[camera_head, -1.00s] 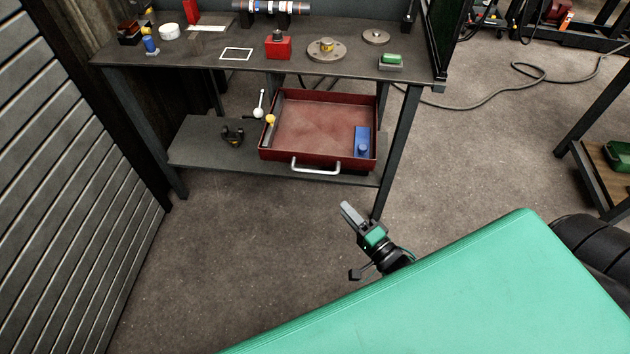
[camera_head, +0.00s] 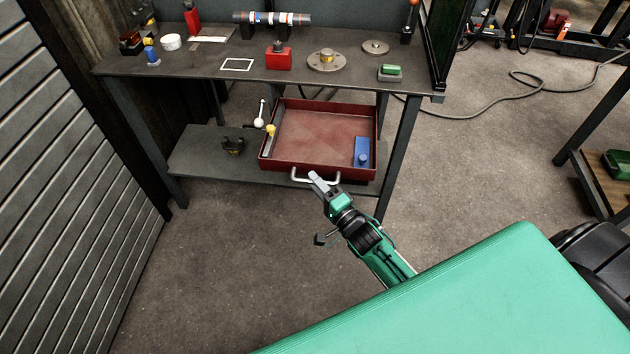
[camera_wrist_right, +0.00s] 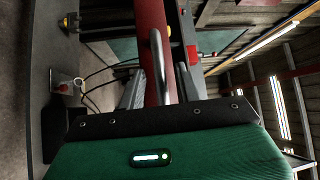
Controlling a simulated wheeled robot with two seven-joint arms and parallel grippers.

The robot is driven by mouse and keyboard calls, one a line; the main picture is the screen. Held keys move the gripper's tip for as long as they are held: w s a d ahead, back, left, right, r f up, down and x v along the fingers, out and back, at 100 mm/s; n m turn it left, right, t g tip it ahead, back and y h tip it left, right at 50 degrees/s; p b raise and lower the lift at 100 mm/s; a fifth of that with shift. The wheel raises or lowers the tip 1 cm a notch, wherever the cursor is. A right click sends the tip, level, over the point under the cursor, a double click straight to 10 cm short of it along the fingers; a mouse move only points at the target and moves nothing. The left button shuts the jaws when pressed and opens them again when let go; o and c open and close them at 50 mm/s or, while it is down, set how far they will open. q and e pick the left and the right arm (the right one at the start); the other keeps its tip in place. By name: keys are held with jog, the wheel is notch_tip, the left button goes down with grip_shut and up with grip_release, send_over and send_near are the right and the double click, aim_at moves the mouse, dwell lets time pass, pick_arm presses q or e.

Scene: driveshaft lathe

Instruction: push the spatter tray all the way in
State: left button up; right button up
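The spatter tray is a shallow dark red tray (camera_head: 318,171) on the lower shelf under the workbench. Its silver bar handle (camera_head: 296,178) is on the front wall, facing me. My right gripper (camera_head: 316,181) is at the handle and covers part of it in the head view. In the right wrist view, the handle (camera_wrist_right: 160,62) shows between the two separated fingers (camera_wrist_right: 160,88), with the red tray wall (camera_wrist_right: 150,20) beyond. I cannot tell whether a finger touches the handle. My left gripper is not in view.
A blue block (camera_head: 362,152) and a yellow-knobbed bar lie in the tray. A dark clamp-like part (camera_head: 233,146) sits left of it on the shelf (camera_head: 200,160). Bench legs (camera_head: 400,150) flank the shelf. The benchtop (camera_head: 200,68) above holds several parts. The floor in front is clear.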

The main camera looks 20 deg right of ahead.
jog(key=shift+w+a+r, duration=0.1)
jog(key=shift+w, duration=0.35)
grip_shut()
